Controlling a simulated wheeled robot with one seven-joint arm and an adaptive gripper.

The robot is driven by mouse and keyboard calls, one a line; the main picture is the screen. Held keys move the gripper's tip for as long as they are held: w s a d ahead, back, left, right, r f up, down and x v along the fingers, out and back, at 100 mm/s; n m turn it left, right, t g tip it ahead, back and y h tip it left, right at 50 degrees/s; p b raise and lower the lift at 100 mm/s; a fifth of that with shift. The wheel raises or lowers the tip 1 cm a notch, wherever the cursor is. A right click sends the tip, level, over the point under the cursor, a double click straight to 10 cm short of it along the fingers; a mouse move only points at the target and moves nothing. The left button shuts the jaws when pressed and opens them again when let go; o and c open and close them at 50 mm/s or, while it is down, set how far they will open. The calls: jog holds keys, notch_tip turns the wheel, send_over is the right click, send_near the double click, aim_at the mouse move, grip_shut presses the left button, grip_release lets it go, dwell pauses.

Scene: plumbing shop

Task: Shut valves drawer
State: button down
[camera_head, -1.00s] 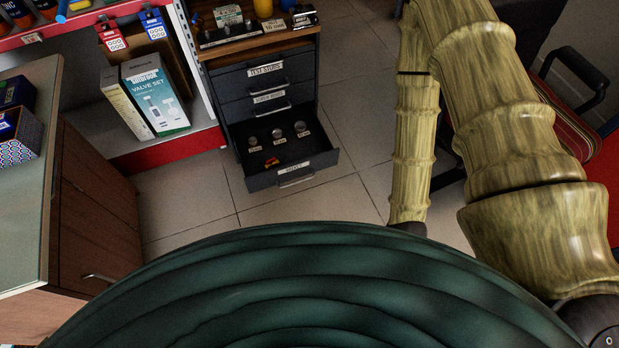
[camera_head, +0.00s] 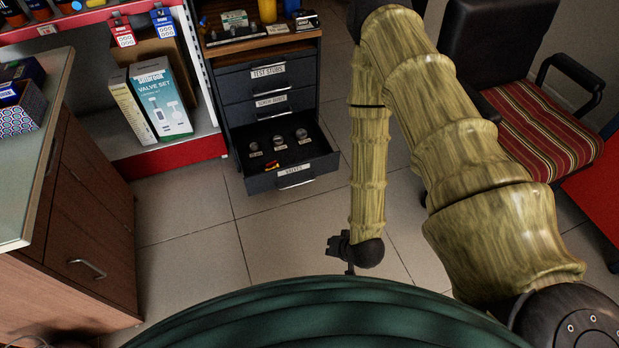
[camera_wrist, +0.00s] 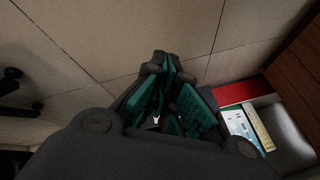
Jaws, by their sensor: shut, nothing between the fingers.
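The valves drawer (camera_head: 296,175) is the bottom drawer of a dark grey cabinet (camera_head: 234,92). It stands pulled out, with a label and a bar handle on its front. Several round metal pieces and a small red and yellow item lie inside it. My gripper shows only in part in the head view, low at the end of my arm, in front of the drawer and to its right, apart from it. In the wrist view my gripper (camera_wrist: 168,68) has its green-padded fingers together, with nothing between them, over floor tiles.
A wooden counter (camera_head: 95,215) stands at the left. A shelf with a valve set box (camera_head: 160,100) is left of the cabinet. A striped chair (camera_head: 540,125) stands at the right behind my arm. Tiled floor (camera_head: 195,230) in front of the drawer is clear.

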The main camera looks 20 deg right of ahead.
jog(key=w+f+m+t+b, duration=0.3)
jog(key=w+b, duration=0.2)
jog(key=w, duration=0.1)
jog(key=w+f+m+t+b, duration=0.3)
jog(key=w+b, duration=0.1)
jog(key=w, duration=0.3)
jog(key=m+t+h+b, duration=0.1)
jog(key=m+t+b, duration=0.5)
jog(key=b, duration=0.3)
send_near(308, 162)
jog(key=w+b, duration=0.3)
jog(key=b, duration=0.1)
jog(key=w+b, duration=0.2)
jog(key=shift+w+f, duration=0.3)
jog(key=shift+w+r+b, duration=0.15)
jog(key=shift+w+b, duration=0.4)
jog(key=shift+w, duration=0.2)
